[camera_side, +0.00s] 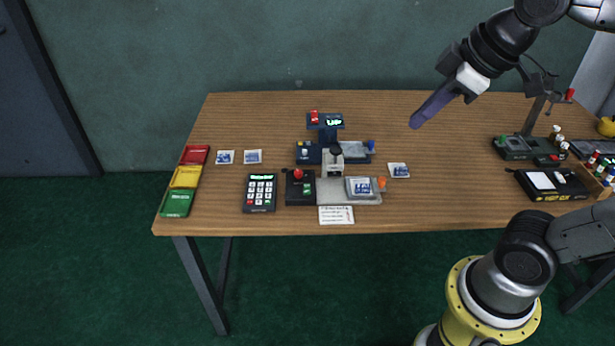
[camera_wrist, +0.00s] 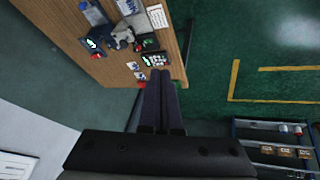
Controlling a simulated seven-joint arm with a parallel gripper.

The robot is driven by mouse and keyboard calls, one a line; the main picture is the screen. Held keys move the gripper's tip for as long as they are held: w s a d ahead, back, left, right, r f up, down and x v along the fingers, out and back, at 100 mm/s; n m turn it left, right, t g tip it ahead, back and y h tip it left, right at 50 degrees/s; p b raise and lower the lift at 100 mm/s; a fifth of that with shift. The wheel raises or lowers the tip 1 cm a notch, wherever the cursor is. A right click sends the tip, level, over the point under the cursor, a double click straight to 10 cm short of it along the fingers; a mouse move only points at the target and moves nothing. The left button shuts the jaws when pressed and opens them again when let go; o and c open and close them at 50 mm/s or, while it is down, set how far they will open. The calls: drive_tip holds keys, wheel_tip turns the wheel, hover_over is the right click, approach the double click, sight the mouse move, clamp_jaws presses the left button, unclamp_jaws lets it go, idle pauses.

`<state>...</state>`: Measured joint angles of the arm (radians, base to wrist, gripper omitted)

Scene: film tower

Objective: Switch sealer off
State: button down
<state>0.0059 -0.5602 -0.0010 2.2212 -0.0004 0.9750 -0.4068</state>
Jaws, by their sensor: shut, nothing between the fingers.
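The sealer (camera_side: 327,133) stands near the middle of the table, a dark blue machine with a post and a small head. On its head are a red switch (camera_side: 314,116) and a lit green display (camera_side: 334,122). I cannot tell the switch's position. My gripper (camera_side: 416,122) is shut and empty, with long dark fingers pointing down-left, in the air to the right of the sealer and apart from it. In the wrist view my closed fingers (camera_wrist: 161,82) point past the table's edge, and the sealer (camera_wrist: 92,44) shows at the upper left, partly cut off from clear view.
A keypad (camera_side: 260,193), a box with a red button (camera_side: 299,188) and a grey plate with a packet (camera_side: 360,187) lie at the front. Red, yellow and green trays (camera_side: 185,177) line the left edge. Devices and bottles (camera_side: 550,185) crowd the right.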

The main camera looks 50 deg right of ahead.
drive_tip(key=w+r+n+g, duration=0.1)
drive_tip(key=w+n, duration=0.1)
drive_tip(key=w, duration=0.8)
drive_tip(key=n+g, duration=0.2)
drive_tip(key=g, duration=0.3)
hover_over(307, 185)
wheel_tip(307, 185, down, 20)
drive_tip(key=shift+r, duration=0.2)
drive_tip(key=shift+f, duration=0.1)
wheel_tip(307, 185, down, 14)
drive_tip(key=shift+r, duration=0.1)
